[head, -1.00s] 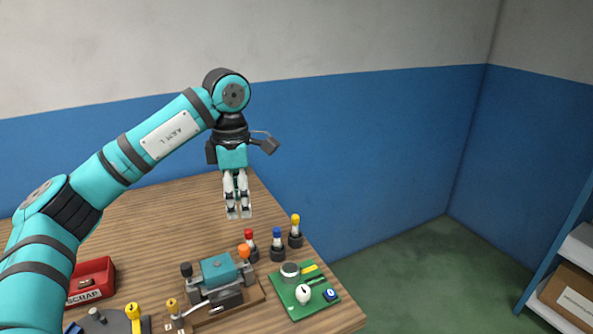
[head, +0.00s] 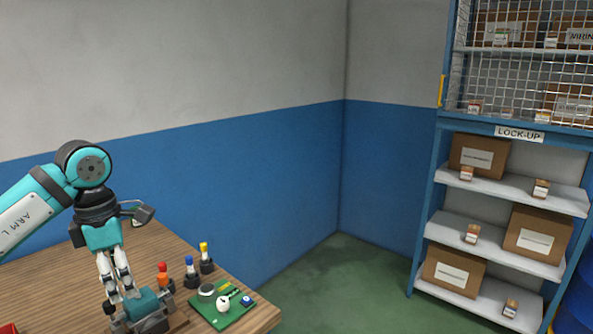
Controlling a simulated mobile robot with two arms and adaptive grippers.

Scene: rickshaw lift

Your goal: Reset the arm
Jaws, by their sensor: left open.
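My left arm (head: 30,212), teal with black joints and marked ARM L, comes in from the left edge in the head view. Its left gripper (head: 119,298) points down, with its pale fingers open and slightly apart. The fingers appear in front of the left end of a teal-topped fixture (head: 146,304) on the wooden table. I cannot tell whether they touch it, and I see nothing held. My right arm and gripper are not in view.
On the wooden table (head: 40,275) stand red (head: 162,268), blue (head: 189,262) and yellow (head: 204,250) topped pieces beside a green board (head: 222,309). A LOCK-UP shelf (head: 500,205) with boxes stands at the right. Green floor (head: 335,285) lies clear between.

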